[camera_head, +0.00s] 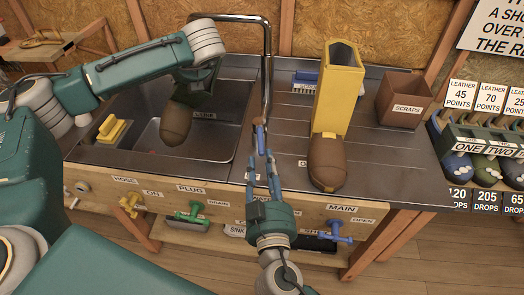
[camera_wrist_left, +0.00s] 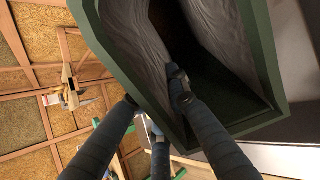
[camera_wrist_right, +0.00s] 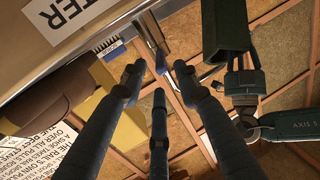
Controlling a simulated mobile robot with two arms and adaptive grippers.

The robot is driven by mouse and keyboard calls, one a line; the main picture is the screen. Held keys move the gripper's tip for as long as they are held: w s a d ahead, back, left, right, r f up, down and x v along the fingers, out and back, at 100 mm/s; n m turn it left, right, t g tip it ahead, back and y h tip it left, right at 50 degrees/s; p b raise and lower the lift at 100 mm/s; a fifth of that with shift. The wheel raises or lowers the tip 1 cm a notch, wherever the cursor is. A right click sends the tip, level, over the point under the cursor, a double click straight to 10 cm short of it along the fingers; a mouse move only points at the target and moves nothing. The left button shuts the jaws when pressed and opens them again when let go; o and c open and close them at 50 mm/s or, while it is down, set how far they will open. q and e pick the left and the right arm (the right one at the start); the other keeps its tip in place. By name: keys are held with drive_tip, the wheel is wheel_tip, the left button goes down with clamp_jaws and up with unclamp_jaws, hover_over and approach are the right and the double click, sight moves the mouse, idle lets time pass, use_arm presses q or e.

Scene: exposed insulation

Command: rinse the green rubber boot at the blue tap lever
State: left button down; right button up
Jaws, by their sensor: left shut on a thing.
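The green rubber boot hangs over the sink (camera_head: 225,140), its brown toe (camera_head: 176,124) showing in the head view. My left gripper (camera_head: 205,72) is shut on the boot's upper part. In the left wrist view the boot's green rim (camera_wrist_left: 155,120) is large, with one finger inside the opening and others outside. A blue tap lever (camera_head: 260,137) stands near the base of the metal tap pipe (camera_head: 268,70). My right gripper (camera_head: 260,160) has its fingers spread just in front of it. The lever also shows beyond the fingertips in the right wrist view (camera_wrist_right: 156,55); I cannot tell whether they touch.
A yellow boot with a brown foot (camera_head: 340,95) stands on the drainboard, right of the pipe. A yellow brush-like item (camera_head: 113,129) lies at the sink's left. Yellow (camera_head: 129,204), green (camera_head: 192,212) and blue (camera_head: 335,232) handles line the front board.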

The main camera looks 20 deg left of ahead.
drive_tip(key=v, duration=0.6)
drive_tip(key=shift+f, duration=0.15)
idle(0.8)
drive_tip(key=shift+f+b, duration=0.25)
drive_tip(key=shift+b, duration=0.15)
drive_tip(key=shift+f, duration=0.25)
drive_tip(key=shift+f+b, duration=0.15)
drive_tip(key=shift+b, duration=0.25)
